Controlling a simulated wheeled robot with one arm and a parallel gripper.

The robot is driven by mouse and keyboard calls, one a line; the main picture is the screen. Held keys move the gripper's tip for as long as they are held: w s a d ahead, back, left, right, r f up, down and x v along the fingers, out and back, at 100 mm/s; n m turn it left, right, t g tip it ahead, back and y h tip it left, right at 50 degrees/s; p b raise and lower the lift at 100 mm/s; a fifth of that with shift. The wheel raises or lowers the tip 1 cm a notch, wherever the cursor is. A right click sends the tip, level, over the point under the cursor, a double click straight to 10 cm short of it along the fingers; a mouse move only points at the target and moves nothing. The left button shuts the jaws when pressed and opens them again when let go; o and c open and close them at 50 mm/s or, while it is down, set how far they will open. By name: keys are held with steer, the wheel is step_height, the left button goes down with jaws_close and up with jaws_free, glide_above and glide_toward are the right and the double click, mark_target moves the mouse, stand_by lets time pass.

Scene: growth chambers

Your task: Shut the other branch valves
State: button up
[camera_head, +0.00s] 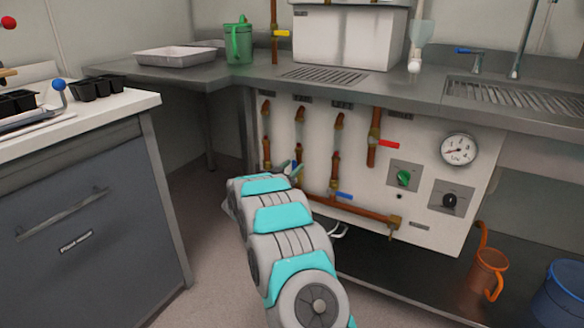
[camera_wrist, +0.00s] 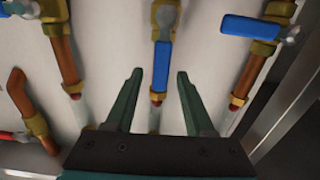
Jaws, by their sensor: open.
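In the wrist view, the middle branch valve has a blue lever (camera_wrist: 162,66) lying in line with its pipe. My open gripper (camera_wrist: 158,74) has a dark green finger on either side of this lever, with clear gaps; I cannot tell the depth. The right valve's blue lever (camera_wrist: 249,26) lies across its pipe. A red lever (camera_wrist: 14,137) shows at the lower left. In the head view, my arm hides most of the gripper and the lower valves on the white panel (camera_head: 433,190).
The panel also carries a red-handled valve (camera_head: 388,144), a blue lever (camera_head: 344,196) on the lower pipe, a gauge (camera_head: 458,149) and a green knob (camera_head: 404,177). The steel counter (camera_head: 400,93) overhangs it. A dark drawer cabinet (camera_head: 85,215) stands at the left.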

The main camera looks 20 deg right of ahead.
steer(key=shift+c, duration=0.4)
jaws_close()
stand_by(1.0)
